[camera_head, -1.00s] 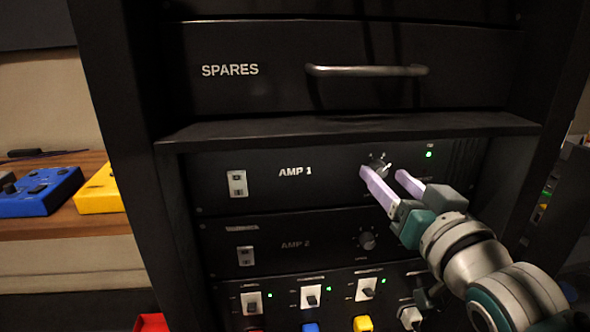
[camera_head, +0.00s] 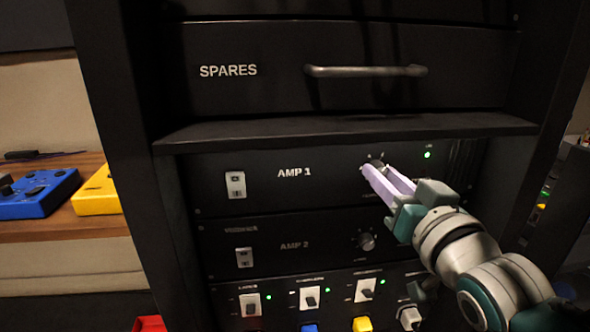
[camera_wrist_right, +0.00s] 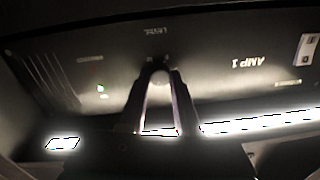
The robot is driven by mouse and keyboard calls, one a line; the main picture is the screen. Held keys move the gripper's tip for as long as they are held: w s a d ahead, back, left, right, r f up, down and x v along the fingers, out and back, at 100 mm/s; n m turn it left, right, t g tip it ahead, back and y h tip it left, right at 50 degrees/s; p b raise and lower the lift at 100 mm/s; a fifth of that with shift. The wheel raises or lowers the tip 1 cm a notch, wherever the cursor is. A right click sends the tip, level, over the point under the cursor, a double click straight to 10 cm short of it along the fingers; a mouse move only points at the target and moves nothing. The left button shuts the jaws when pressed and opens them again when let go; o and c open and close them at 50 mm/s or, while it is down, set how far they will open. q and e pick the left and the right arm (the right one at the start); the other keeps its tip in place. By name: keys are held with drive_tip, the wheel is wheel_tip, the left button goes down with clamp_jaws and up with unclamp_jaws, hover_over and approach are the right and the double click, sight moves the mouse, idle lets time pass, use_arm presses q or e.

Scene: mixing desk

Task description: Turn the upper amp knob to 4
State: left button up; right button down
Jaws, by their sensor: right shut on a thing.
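The upper amp, AMP 1 (camera_head: 270,192), is a black rack panel with a white rocker switch at its left and a lit green light at its right. Its dark knob (camera_head: 377,162) is mostly hidden behind my right gripper (camera_head: 372,170), whose pale fingers are shut on it. In the right wrist view the two fingers (camera_wrist_right: 162,75) converge at the knob, and the panel appears upside down. The knob's pointer and scale numbers are too small and covered to read. My left gripper is not in view.
AMP 2 (camera_head: 290,262) with its own knob (camera_head: 366,241) sits just below, and a row of switches runs beneath it. A shelf edge (camera_head: 350,131) juts out above AMP 1, under the SPARES drawer (camera_head: 260,90). Blue (camera_head: 40,194) and yellow (camera_head: 97,194) boxes stand on the left shelf.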

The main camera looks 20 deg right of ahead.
drive_tip(key=shift+n, duration=0.3)
drive_tip(key=shift+n+p, duration=0.6)
drive_tip(key=shift+n, duration=4.8)
drive_tip(key=c, duration=0.6)
unclamp_jaws()
